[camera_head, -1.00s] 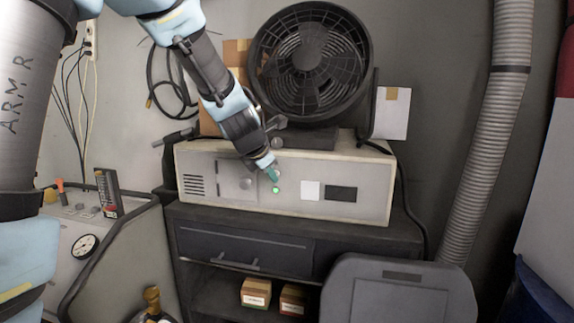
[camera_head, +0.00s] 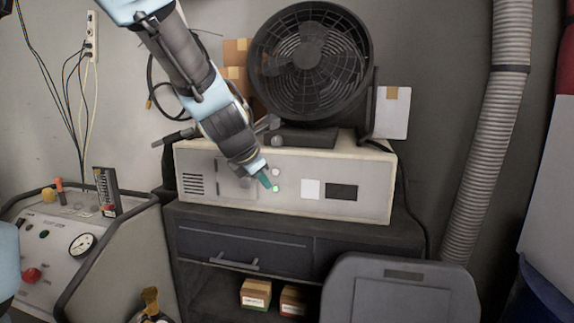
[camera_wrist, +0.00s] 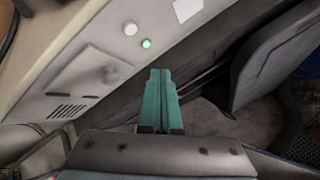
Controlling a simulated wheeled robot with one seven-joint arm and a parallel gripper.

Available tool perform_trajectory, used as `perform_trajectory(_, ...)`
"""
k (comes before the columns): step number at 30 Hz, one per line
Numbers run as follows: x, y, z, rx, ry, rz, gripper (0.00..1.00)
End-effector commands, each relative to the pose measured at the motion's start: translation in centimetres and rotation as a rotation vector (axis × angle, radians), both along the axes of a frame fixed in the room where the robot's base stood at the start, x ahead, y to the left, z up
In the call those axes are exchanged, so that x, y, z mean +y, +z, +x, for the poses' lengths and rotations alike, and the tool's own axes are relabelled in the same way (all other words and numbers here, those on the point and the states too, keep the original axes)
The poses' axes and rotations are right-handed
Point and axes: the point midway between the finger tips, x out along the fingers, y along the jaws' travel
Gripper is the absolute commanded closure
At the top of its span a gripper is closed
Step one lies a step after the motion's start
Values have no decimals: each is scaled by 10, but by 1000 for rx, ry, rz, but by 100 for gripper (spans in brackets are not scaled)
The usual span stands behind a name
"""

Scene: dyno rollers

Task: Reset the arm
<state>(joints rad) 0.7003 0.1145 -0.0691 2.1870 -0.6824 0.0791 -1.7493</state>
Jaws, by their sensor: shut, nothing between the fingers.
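My gripper (camera_head: 268,183) is shut and empty, its green fingers pressed together. In the head view its tips are in front of the beige control box (camera_head: 365,203), close to the lit green button (camera_head: 276,188). In the wrist view the shut fingers (camera_wrist: 158,75) point toward the box's lower edge. The green button (camera_wrist: 146,44) shows there apart from the fingertips, beside a white button (camera_wrist: 130,29). My arm reaches in from the upper left of the head view.
A black fan (camera_head: 310,62) stands on the box, which rests on a dark cabinet (camera_head: 245,245). A grey chair back (camera_head: 400,292) is at front right. A gauge panel (camera_head: 55,262) stands at left. A ribbed hose (camera_head: 490,140) runs down the right wall.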

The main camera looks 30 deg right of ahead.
Motion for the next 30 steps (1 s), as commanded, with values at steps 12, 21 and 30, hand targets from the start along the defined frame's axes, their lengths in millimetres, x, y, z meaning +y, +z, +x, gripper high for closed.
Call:
perform_trajectory(12,26,-11,6,-48,-74,95,100)
perform_trajectory(21,178,-72,0,-218,-637,624,100)
perform_trajectory(30,311,-117,-58,-242,-1329,934,100)
